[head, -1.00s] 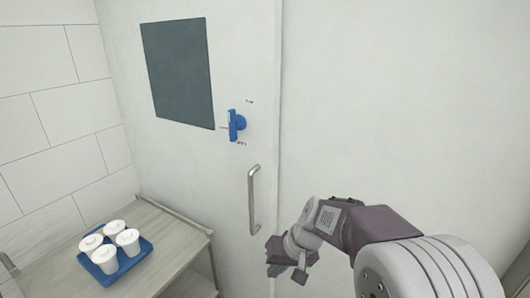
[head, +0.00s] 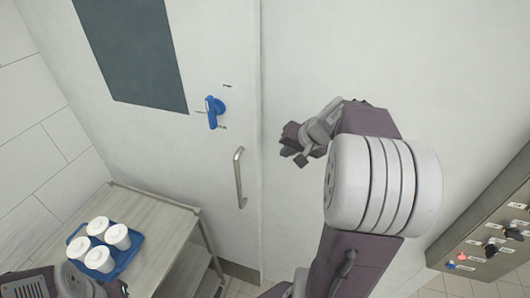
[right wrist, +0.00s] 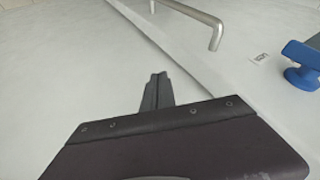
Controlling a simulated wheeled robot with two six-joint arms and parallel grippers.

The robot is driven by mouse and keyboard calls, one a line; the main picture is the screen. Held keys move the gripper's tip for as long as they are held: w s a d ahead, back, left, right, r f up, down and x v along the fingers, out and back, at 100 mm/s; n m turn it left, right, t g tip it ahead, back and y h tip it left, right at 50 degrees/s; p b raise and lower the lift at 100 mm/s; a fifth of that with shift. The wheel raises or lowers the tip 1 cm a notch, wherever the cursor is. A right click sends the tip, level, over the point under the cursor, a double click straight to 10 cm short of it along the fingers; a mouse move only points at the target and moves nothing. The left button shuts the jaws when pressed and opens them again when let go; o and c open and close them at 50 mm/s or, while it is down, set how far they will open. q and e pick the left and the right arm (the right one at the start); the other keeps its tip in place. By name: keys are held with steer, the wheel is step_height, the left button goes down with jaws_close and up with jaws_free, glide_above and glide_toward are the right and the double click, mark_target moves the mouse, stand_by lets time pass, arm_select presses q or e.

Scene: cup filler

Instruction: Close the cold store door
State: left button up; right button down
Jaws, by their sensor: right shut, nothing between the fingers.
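The cold store door (head: 150,150) is white, with a dark window (head: 135,55), a blue latch (head: 214,112) and an upright metal pull handle (head: 239,178). Its right edge lies along a vertical seam and looks nearly flush with the wall; I cannot tell whether a small gap is left. My right gripper (head: 291,150) is shut and empty, in front of the white wall just right of the seam, apart from the handle. In the right wrist view its fingers (right wrist: 157,92) point at the wall, with the handle (right wrist: 210,25) and latch (right wrist: 303,68) beyond the seam.
A trolley (head: 165,225) stands at the lower left before the door, carrying a blue tray (head: 127,258) with several white lidded cups. A control panel (head: 490,225) with knobs and lights is at the right. The wall between door and panel is clear.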

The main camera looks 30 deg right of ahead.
steer(key=w+a+f+p, duration=0.1)
steer(key=w+f, duration=0.1)
steer(key=w+a+f, duration=0.1)
steer(key=w+f, duration=0.1)
steer(key=w, duration=0.1)
steer(key=w+f+p, duration=0.1)
steer(key=w+f, duration=0.1)
steer(key=shift+w+a+p, duration=0.3)
steer(key=shift+a+p, duration=0.05)
steer(key=shift+a, duration=0.05)
steer(key=shift+s, duration=0.1)
steer(key=shift+d, duration=0.15)
